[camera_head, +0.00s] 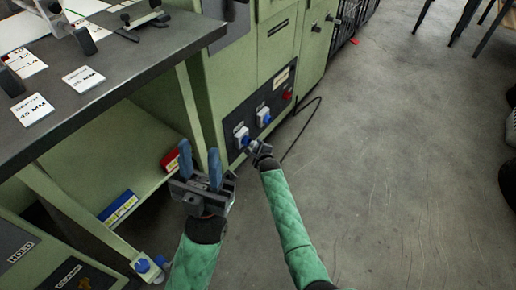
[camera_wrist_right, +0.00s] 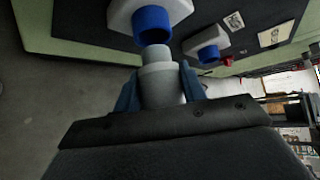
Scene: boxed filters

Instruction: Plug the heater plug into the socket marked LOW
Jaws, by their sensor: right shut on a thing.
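My right gripper (camera_head: 259,148) is at the green cabinet's dark socket panel, its fingers shut on a grey-white plug (camera_wrist_right: 160,84). In the right wrist view, the plug's narrower tip points at the blue opening of the nearer socket (camera_wrist_right: 152,22). The tip is just below that opening; I cannot tell whether they touch. This socket is the left one (camera_head: 242,137) in the head view. A second blue-and-white socket (camera_head: 263,117) sits to its right. I cannot read which is marked LOW. My left gripper (camera_head: 200,158) is open and empty, left of the right gripper.
A red knob (camera_head: 287,95) is right of the sockets. A black cable (camera_head: 300,125) loops from the cabinet over the floor. A dark-topped workbench (camera_head: 110,50) with cards stands at left, with red and blue boxes (camera_head: 118,207) on its lower shelf.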

